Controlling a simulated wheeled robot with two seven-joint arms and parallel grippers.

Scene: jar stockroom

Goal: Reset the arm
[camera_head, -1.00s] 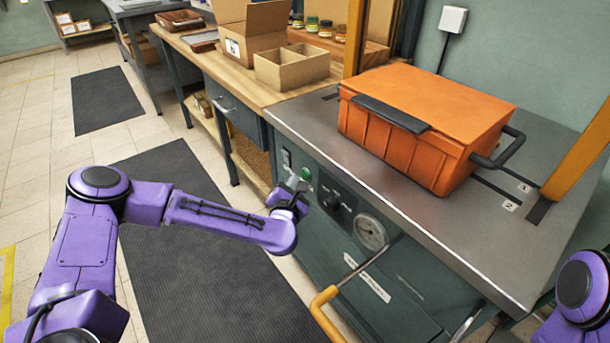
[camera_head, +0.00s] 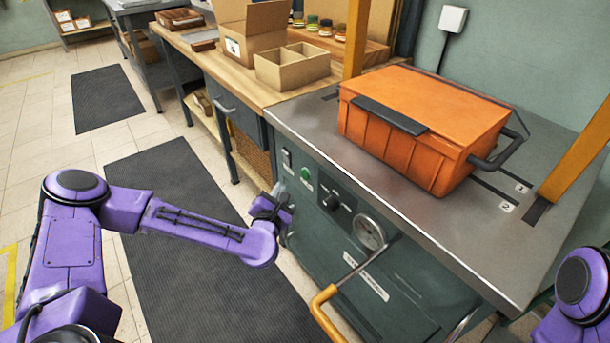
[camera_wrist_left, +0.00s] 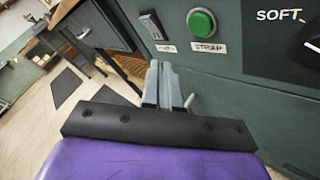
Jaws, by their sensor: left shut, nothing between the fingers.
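My left gripper (camera_head: 272,207) is in front of the machine's dark green front panel (camera_head: 340,245), left of the gauge and below the table edge. In the left wrist view its two grey fingers (camera_wrist_left: 161,70) are together with nothing between them. A green button (camera_wrist_left: 201,23) labelled STRAP and a dark switch (camera_wrist_left: 153,24) are on the panel just beyond the fingertips. The fingers look apart from the button. In the head view the green button (camera_head: 306,173) is up and right of the gripper. My right arm shows only at the lower right edge; its gripper is out of the picture.
An orange lidded crate (camera_head: 420,120) stands on the metal machine top (camera_head: 330,143). A yellow-ended lever (camera_head: 325,310) sticks out in front. A wooden bench (camera_head: 222,78) with open cardboard boxes and jars is beyond. Dark mats (camera_head: 180,210) lie on the open floor at left.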

